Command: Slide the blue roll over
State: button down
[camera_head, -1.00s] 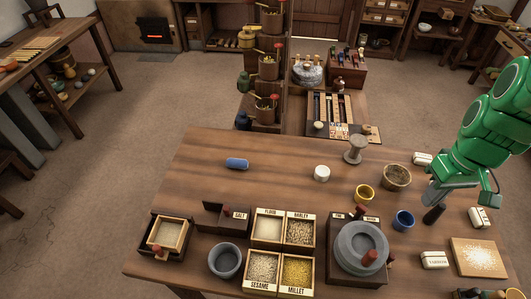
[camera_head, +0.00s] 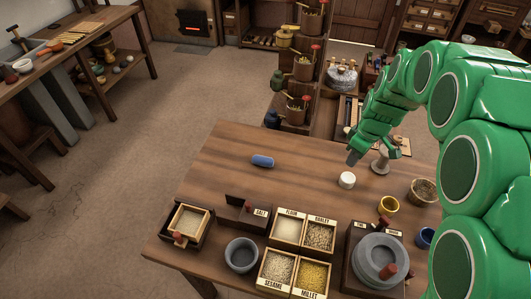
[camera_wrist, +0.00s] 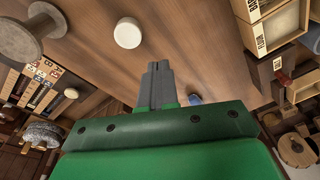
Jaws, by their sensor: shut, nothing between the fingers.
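The blue roll (camera_head: 262,161) lies on its side on the wooden table (camera_head: 215,172), near the far left part of the top. In the wrist view only a small part of the blue roll (camera_wrist: 195,98) shows, just right of my fingers. My gripper (camera_head: 352,158) is shut and empty above the table, to the right of the blue roll and apart from it. Its closed grey fingers (camera_wrist: 156,72) also show in the wrist view. A white round piece (camera_head: 347,180) stands on the table just below my gripper in the head view.
A wooden spool (camera_head: 380,160) stands close to my gripper. Seed boxes (camera_head: 288,231), a grey bowl (camera_head: 241,255) and a stone quern (camera_head: 378,262) fill the near side. The table between the blue roll and the white piece is clear.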

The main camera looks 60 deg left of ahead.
aim_at(261, 159)
jog(key=s+a+f+n, duration=0.2)
jog(key=s+a+f, duration=0.1)
jog(key=a, duration=0.2)
jog(key=s+a+f+n, duration=0.1)
jog(key=s+a+f, duration=0.2)
jog(key=a+f, duration=0.1)
jog(key=s+a+f+n, duration=0.2)
jog(key=s+a+f, duration=0.1)
jog(key=a, duration=0.3)
jog(key=shift+s+a+f+n, duration=0.2)
jog(key=shift+a+f+n, duration=0.15)
jog(key=shift+f, duration=0.15)
jog(key=s+a, duration=0.8)
jog(key=shift+s+a, duration=0.3)
jog(key=shift+w+d+f, duration=0.1)
jog(key=shift+d+f, duration=0.05)
jog(key=shift+f, duration=0.7)
